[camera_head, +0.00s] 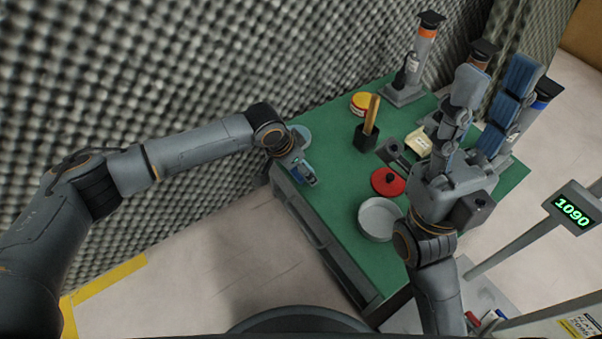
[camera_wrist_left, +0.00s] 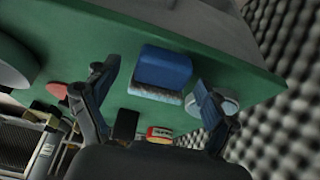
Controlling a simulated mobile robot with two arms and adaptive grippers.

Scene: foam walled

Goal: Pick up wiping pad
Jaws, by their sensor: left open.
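The wiping pad, a blue block with a pale speckled underside (camera_wrist_left: 163,68), lies on the green tabletop near its edge in the left wrist view. My left gripper (camera_wrist_left: 154,78) is open, with its fingers apart on either side of the pad in that view. No contact with the pad shows. In the head view my left gripper (camera_head: 300,172) is at the table's left edge; it largely hides the pad, and the blue there cannot be told from a finger. My right gripper (camera_head: 497,75) is raised over the table's right side, fingers apart and empty.
The green table (camera_head: 335,190) holds a red lid (camera_head: 388,182), a round grey dish (camera_head: 379,218), a yellow-and-red tin (camera_head: 361,103), a dark holder (camera_head: 365,138) and a pale disc (camera_head: 301,133). Orange-banded cylinders (camera_head: 426,40) stand behind. The foam wall (camera_head: 200,60) rises close behind my left arm.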

